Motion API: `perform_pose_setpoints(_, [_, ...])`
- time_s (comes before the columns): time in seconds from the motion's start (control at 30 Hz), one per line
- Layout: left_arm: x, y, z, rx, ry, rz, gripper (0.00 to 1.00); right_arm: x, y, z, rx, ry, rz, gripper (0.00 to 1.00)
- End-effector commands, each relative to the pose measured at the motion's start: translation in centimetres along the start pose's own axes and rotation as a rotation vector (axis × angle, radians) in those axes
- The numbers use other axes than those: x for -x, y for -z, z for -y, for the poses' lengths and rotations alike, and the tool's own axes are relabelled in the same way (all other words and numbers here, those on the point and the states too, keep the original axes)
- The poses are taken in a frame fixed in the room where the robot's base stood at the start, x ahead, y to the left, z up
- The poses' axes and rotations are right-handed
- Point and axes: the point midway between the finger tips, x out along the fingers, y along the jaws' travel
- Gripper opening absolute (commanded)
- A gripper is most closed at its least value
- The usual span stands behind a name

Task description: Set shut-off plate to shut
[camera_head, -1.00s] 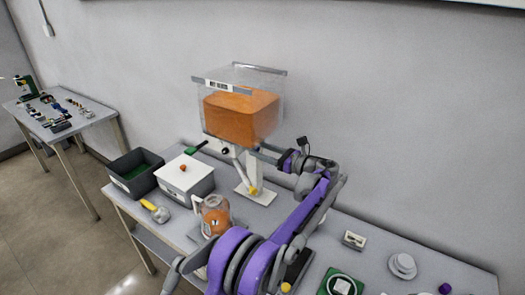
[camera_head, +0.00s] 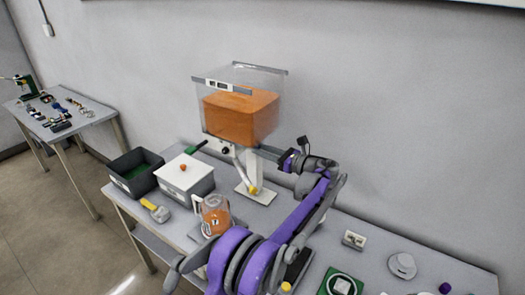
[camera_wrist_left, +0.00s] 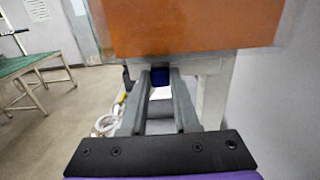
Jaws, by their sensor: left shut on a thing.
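The clear canister (camera_head: 280,84) with orange contents (camera_head: 238,118) stands on a white stand (camera_head: 255,170) against the wall. A green handle (camera_head: 197,147) sticks out low on its left; the shut-off plate itself is not clearly seen. My left gripper (camera_head: 259,149) reaches in from the right, just under the canister. In the left wrist view, its fingers (camera_wrist_left: 160,78) are closed on a small dark blue piece (camera_wrist_left: 160,75) below the orange block. I cannot tell whether this piece belongs to the plate. My right gripper is not in view.
A clear jug (camera_head: 214,214) with orange contents stands in front of the stand, beside my left arm. A white-lidded box (camera_head: 186,175) and dark bin (camera_head: 133,171) are at left. A yellow-handled tool (camera_head: 154,210) lies near the front edge.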

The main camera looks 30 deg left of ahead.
Motion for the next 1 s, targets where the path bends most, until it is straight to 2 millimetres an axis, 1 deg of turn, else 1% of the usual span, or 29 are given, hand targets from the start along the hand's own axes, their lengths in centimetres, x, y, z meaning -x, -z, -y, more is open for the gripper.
perform_pose_setpoints(0.77, [-0.1,0.0,0.0,0.000,0.000,0.000,0.00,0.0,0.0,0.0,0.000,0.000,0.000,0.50])
perform_pose_setpoints(0.87, [-1.0,0.0,0.0,0.000,-0.001,0.001,0.00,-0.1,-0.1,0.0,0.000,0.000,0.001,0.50])
perform_pose_setpoints(1.0, [-3.0,0.0,0.0,0.000,-0.001,0.001,0.00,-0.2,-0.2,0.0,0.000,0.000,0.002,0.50])
